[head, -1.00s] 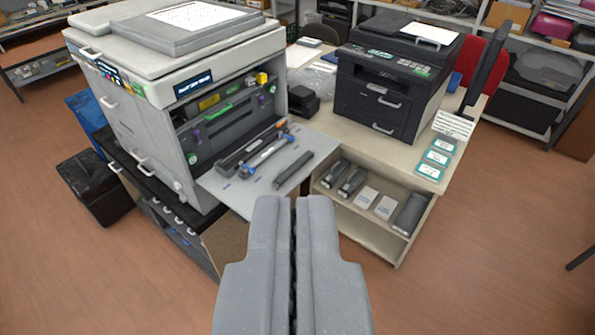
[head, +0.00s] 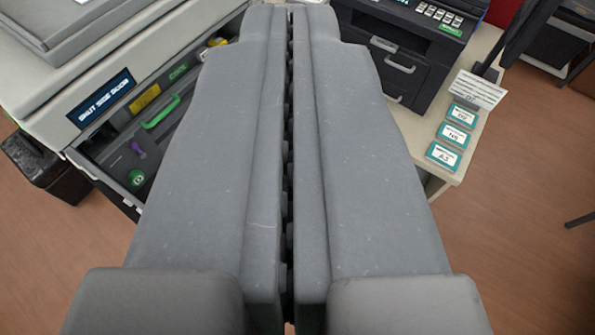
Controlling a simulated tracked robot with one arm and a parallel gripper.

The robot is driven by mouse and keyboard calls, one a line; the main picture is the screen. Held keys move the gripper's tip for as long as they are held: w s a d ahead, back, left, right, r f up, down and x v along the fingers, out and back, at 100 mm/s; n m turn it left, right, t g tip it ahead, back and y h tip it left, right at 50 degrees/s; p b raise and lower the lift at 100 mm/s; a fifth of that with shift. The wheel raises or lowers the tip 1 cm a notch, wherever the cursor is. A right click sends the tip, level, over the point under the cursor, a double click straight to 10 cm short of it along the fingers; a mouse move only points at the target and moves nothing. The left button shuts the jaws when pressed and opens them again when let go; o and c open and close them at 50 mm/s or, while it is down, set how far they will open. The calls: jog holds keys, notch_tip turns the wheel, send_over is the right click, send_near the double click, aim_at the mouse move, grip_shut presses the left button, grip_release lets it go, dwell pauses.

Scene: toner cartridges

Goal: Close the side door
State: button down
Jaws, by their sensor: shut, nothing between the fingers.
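The large pale copier (head: 40,95) is at the left in the head view, and its display (head: 101,98) reads "SHUT SIDE DOOR". Its dark side bay is open, with a green handle (head: 161,112), a purple knob (head: 137,149) and a yellow label (head: 145,97) visible inside. The side door is hidden behind my gripper and arm now, so I cannot see its present angle. My gripper (head: 290,8) is shut and empty, its two grey fingers together, filling the middle of the view. I cannot tell whether it touches the door.
A smaller dark printer (head: 405,60) stands on the pale table (head: 475,150) at the right. Several teal-edged cards (head: 450,136) and a small sign (head: 479,90) lie or stand near its right edge. A black bin (head: 45,165) is at far left. Brown floor is clear at lower right.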

jog(key=shift+w+a, duration=0.25)
jog(key=shift+w, duration=0.1)
